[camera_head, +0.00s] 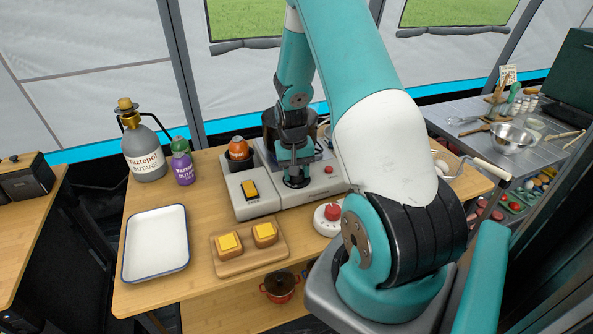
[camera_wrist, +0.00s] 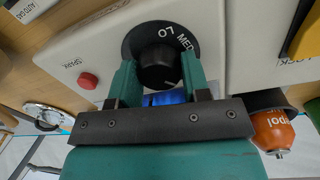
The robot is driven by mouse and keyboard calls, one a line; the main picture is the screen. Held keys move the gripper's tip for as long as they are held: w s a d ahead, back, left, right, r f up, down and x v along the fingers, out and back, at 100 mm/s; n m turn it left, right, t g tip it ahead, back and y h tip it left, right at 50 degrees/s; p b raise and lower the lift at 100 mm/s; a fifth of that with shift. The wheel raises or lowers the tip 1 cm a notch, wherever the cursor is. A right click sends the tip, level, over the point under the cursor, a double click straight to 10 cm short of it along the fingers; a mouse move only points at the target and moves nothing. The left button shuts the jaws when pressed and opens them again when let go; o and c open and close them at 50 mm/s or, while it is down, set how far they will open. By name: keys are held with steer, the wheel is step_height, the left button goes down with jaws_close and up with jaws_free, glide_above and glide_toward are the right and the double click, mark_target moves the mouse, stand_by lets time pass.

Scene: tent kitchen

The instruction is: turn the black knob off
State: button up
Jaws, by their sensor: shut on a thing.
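The black knob (camera_wrist: 158,66) sits on the sloped front of the pale stove (camera_wrist: 215,45). Its dark dial shows "LO" and "MED" lettering, and a small white mark shows low on the knob. My gripper (camera_wrist: 158,74) has one finger on each side of the knob and is shut on it. In the head view my gripper (camera_head: 297,182) points down at the stove front (camera_head: 310,190) and hides the knob. A red spark button (camera_wrist: 88,81) is beside the dial. A blue patch shows between my fingers; I cannot tell what it is.
A yellow switch (camera_head: 250,189) is on the stove's left part, with an orange canister (camera_head: 239,148) behind it. A board (camera_head: 272,257) with two cheese-topped toasts, a white tray (camera_head: 157,210) and a red-topped timer (camera_head: 332,212) lie nearby. Gas bottles (camera_head: 146,160) stand back left.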

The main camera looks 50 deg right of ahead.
steer(key=m, duration=0.4)
steer(key=shift+m, duration=0.4)
steer(key=m, duration=0.4)
steer(key=shift+d, duration=0.1)
steer(key=shift+m, duration=0.3)
steer(key=o, duration=0.9)
steer(key=r, duration=1.1)
steer(key=w+r, duration=0.1)
steer(key=r, duration=0.5)
steer(key=shift+r+b, duration=0.2)
steer(key=shift+b, duration=0.15)
